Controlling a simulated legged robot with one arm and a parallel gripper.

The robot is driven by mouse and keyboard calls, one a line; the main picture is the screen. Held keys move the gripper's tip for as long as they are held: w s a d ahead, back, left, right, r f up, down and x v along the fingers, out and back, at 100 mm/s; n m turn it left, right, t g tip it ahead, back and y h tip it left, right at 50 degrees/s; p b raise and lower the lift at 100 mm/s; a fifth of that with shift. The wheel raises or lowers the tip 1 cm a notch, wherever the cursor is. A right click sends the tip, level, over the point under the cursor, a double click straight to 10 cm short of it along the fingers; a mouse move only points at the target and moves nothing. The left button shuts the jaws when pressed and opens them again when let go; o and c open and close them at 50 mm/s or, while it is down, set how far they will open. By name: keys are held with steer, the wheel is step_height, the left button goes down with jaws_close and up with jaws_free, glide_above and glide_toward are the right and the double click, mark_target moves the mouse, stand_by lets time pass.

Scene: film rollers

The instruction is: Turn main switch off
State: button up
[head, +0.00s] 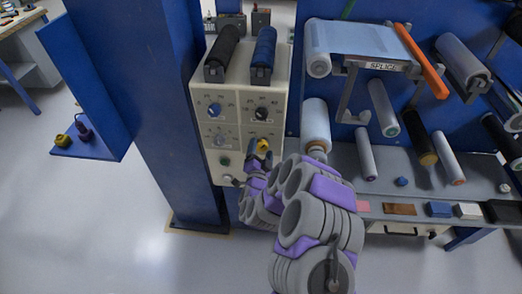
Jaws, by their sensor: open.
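A cream control panel (238,90) stands at the center-left and carries several knobs. A yellow rotary knob (263,145), which looks like the main switch, is low on the panel's right side. My gripper (259,155) is open right at this knob and partly covers it. Its fingers are small and dark here, so I cannot tell whether they touch the knob. My grey and purple arm hides the panel's lower right corner.
A blue knob (214,109) and a black knob (261,113) sit higher on the panel. A blue column (150,100) stands left of it. A grey bench (460,207) with rollers and small blocks lies to the right. The floor at left is clear.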

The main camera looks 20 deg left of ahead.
steer(key=shift+w+a, duration=0.15)
steer(key=shift+w, duration=0.4)
steer(key=shift+c, duration=0.3)
steer(key=c, duration=1)
